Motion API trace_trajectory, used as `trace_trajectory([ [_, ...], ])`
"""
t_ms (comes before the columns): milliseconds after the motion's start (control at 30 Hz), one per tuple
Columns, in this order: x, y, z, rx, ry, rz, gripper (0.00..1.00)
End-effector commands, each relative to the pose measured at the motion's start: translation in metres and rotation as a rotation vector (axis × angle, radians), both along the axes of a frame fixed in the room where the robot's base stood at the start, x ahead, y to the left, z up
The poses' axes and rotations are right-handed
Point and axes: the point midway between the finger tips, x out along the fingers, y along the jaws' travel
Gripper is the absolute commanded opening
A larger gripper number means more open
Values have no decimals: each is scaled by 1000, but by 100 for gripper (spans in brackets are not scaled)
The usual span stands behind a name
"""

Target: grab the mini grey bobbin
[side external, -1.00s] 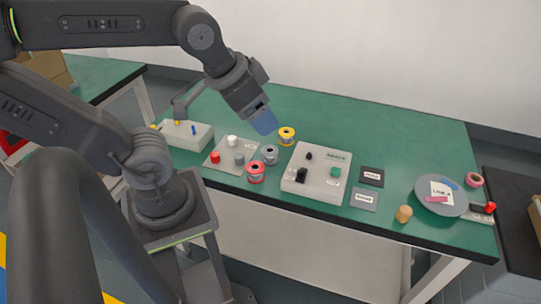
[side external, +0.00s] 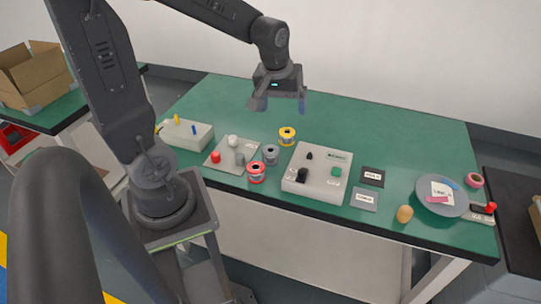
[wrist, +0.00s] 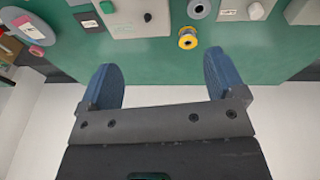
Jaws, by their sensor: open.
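The small grey bobbin (side external: 270,154) stands on the green table, between the yellow spool (side external: 287,136) and the red spool (side external: 256,172). The grey bobbin also shows at the top edge of the wrist view (wrist: 199,9), beyond the yellow spool (wrist: 187,38). My gripper (side external: 280,103) hangs above the back part of the table, behind the yellow spool in the side view. Its two blue fingers are spread wide apart and empty in the wrist view (wrist: 160,72).
A light plate (side external: 222,163) with red, white and grey pegs lies left of the spools. A grey box with black knobs (side external: 317,176) stands to their right. A round grey plate (side external: 432,205) is farther right. The back of the table (side external: 390,120) is clear.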

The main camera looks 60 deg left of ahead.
Motion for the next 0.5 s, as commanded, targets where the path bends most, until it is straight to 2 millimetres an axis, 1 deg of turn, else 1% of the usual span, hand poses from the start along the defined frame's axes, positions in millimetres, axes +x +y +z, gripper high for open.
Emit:
trace_trajectory([
  [33,7,19,-19,-26,38,101,89],
  [100,14,42,-41,-54,72,234,89],
  [200,19,71,-71,-90,114,399,89],
  [333,19,96,-102,-119,152,554,89],
  [400,19,104,-112,-129,164,604,89],
  [500,18,110,-122,-136,173,641,89],
])
